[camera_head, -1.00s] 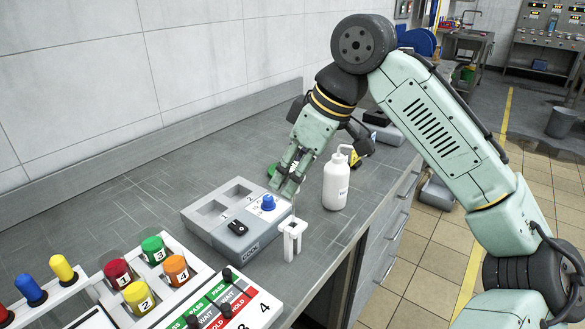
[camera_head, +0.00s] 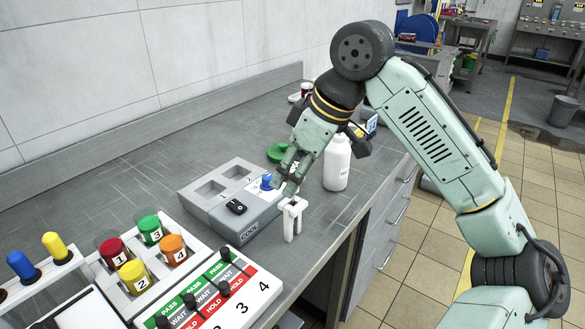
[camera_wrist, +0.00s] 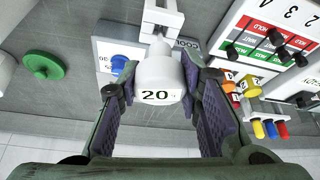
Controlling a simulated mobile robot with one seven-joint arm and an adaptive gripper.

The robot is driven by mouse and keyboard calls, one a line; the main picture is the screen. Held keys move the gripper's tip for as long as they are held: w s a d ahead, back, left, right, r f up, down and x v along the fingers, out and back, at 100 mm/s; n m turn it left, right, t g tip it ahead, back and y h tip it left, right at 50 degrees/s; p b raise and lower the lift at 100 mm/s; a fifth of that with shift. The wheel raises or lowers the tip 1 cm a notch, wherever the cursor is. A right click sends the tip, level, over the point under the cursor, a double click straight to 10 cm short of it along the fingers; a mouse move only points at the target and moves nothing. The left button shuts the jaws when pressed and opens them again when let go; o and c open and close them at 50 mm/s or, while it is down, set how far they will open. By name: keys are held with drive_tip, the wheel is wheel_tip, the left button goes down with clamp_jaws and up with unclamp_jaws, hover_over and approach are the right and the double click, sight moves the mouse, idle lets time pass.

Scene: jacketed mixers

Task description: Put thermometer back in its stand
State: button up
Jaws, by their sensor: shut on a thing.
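The thermometer is a white head reading "20" (camera_wrist: 157,82), held between the pads of my gripper (camera_wrist: 156,92) in the wrist view. In the head view my gripper (camera_head: 290,187) is just above the white thermometer stand (camera_head: 294,218), which stands upright on the bench in front of the grey device. The stand also shows at the top of the wrist view (camera_wrist: 161,16), right beyond the thermometer head. The fingers mostly hide the thermometer in the head view. I cannot tell whether its stem is inside the stand.
A grey device with a blue knob (camera_head: 267,182) is left of the stand. A white bottle (camera_head: 337,163) stands close to my gripper on the right. A label board (camera_head: 262,290) and coloured jars (camera_head: 133,277) are in front. The bench edge is right of the stand.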

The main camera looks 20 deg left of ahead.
drive_tip(key=shift+f+b, duration=0.6)
drive_tip(key=shift+f, duration=0.65)
drive_tip(key=o, duration=1.1)
drive_tip(key=shift+o, duration=0.3)
drive_tip(key=o, duration=0.4)
drive_tip(key=shift+r+p, duration=2.85)
drive_tip(key=shift+r, duration=0.15)
